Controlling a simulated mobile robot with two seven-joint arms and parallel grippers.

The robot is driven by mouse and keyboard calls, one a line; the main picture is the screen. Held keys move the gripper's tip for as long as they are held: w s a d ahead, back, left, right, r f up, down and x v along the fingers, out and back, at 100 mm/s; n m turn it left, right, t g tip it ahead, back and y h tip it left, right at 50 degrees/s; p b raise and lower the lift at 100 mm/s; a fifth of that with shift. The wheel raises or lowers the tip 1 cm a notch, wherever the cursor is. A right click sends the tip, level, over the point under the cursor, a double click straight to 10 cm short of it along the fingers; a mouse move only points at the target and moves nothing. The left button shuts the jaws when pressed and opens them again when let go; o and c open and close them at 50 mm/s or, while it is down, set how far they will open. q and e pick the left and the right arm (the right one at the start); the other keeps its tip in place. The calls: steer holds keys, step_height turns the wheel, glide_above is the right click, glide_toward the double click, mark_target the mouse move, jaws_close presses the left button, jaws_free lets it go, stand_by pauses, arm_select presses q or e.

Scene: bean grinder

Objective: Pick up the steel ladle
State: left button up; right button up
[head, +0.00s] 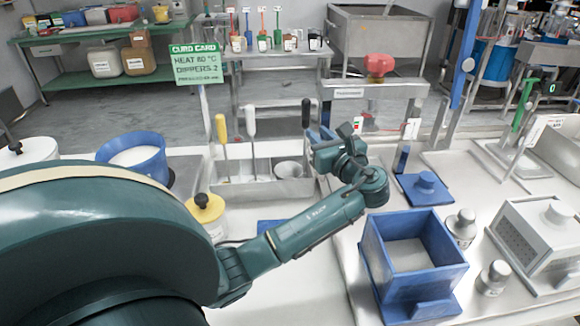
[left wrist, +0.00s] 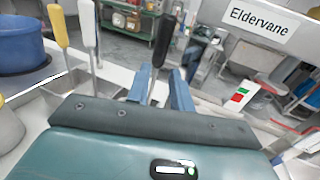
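Three long-handled tools stand in a steel rack (head: 262,190) with yellow (head: 221,128), white (head: 250,120) and black (head: 306,112) handles. Their lower ends are mostly hidden, so I cannot tell by shape which is the steel ladle. My left gripper (head: 322,136) is beside the black handle at the rack's right end. In the left wrist view its blue fingers (left wrist: 161,72) are apart, and the black handle (left wrist: 161,48) shows between them. A gap shows by the handle; I cannot tell whether it lies between the fingers in depth. My right gripper is not in view.
A blue pot (head: 135,158) with white contents and a yellow-lidded jar (head: 205,212) stand left of the rack. An open blue box (head: 415,285), a blue lidded block (head: 425,187) and grey bottles (head: 462,226) stand right. A green sign (head: 197,65) rises behind.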

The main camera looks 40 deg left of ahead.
mark_target(308, 125)
arm_select(q)
steer(key=shift+x, duration=2.95)
steer(key=shift+f, duration=0.2)
steer(key=shift+c, duration=0.4)
jaws_close()
